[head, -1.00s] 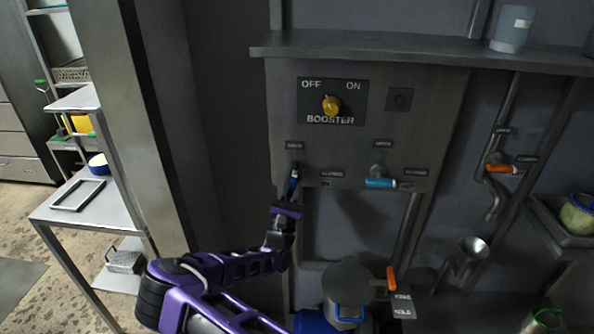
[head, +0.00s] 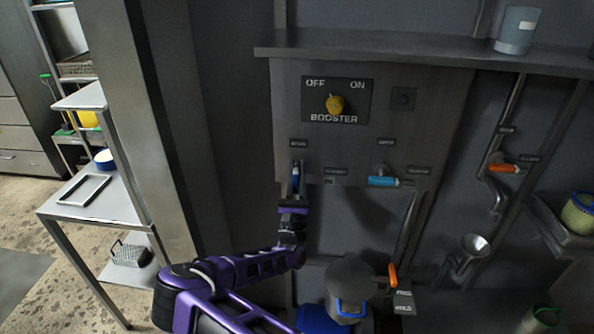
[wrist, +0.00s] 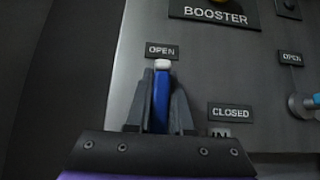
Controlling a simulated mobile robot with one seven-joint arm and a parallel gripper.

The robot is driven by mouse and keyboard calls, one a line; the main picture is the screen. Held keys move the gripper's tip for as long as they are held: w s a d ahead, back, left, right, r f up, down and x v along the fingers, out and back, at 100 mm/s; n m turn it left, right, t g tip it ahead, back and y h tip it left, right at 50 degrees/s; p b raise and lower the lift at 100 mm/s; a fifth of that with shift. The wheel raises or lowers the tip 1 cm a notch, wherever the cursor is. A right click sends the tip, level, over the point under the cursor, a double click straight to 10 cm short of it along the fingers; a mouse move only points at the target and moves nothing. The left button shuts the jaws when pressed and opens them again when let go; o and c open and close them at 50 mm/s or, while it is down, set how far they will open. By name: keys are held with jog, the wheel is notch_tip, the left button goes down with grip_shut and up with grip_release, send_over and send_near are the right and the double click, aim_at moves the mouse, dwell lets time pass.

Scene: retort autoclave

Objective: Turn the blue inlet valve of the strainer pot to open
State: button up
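The blue inlet valve handle (head: 296,180) is on the left of the grey panel, below the BOOSTER plate. In the wrist view the blue handle (wrist: 160,102) stands upright, its pale tip just under the OPEN label (wrist: 162,51). The CLOSED label (wrist: 231,113) is to its lower right, with an IN label partly hidden below. My gripper (wrist: 160,105) has one finger on each side of the handle with no clear gap, and appears shut on it. My gripper (head: 294,197) comes from below in the head view. The valve's pivot is hidden behind the gripper.
A second blue valve handle (head: 384,181) lies horizontal to the right. An orange handle (head: 503,168) is on the right-hand pipe, and another orange handle (head: 393,275) is lower. A grey lidded vessel with blue parts (head: 350,281) stands below. A shelf (head: 400,49) runs above the panel.

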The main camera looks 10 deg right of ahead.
jog(key=o, duration=0.4)
jog(key=shift+o, duration=0.2)
jog(key=b+v, duration=0.1)
jog(key=v, duration=1.6)
jog(key=shift+f+b, duration=0.2)
jog(key=shift+b, duration=0.1)
jog(key=shift+s+a, duration=0.1)
